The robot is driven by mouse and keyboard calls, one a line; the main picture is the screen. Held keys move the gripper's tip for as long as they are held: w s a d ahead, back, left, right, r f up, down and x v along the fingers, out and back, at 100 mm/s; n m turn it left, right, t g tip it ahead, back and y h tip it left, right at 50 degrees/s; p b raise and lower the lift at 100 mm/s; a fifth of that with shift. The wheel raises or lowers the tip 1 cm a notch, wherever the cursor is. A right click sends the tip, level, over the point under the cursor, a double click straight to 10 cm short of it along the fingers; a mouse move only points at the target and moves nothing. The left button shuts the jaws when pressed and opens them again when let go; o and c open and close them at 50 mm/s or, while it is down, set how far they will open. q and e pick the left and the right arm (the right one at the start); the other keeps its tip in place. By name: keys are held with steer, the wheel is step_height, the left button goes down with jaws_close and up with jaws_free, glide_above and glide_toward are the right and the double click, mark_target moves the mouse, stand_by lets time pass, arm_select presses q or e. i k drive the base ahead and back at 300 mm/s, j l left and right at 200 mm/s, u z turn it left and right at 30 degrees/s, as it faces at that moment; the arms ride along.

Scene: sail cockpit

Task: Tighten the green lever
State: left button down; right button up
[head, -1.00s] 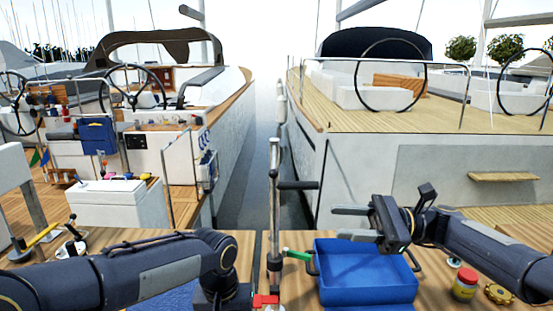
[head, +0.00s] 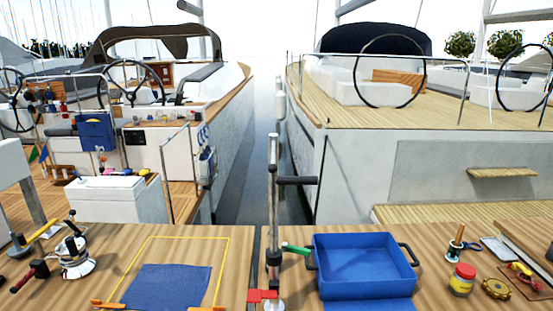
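The green lever (head: 296,249) sticks out to the left of the blue bin (head: 366,292), close to the upright metal post (head: 273,205). Its inner end lies next to the dark collar low on the post. I cannot tell how tight it is. A red lever or clamp (head: 262,296) sits at the foot of the post. Neither of my grippers is in this view, and nothing covers the green lever.
A dark horizontal handle (head: 296,181) juts right from the post. A yellow-outlined area with a blue cloth (head: 166,287) lies left. A winch (head: 74,256) stands further left. A red-lidded jar (head: 462,279) and brass gear (head: 496,288) are right of the bin.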

mark_target(285, 247)
steer(key=i+l, duration=0.15)
steer(key=i, duration=0.25)
steer(key=i+l, duration=0.2)
steer(key=i, duration=0.2)
steer(key=i+l, duration=0.15)
steer(key=i, duration=0.3)
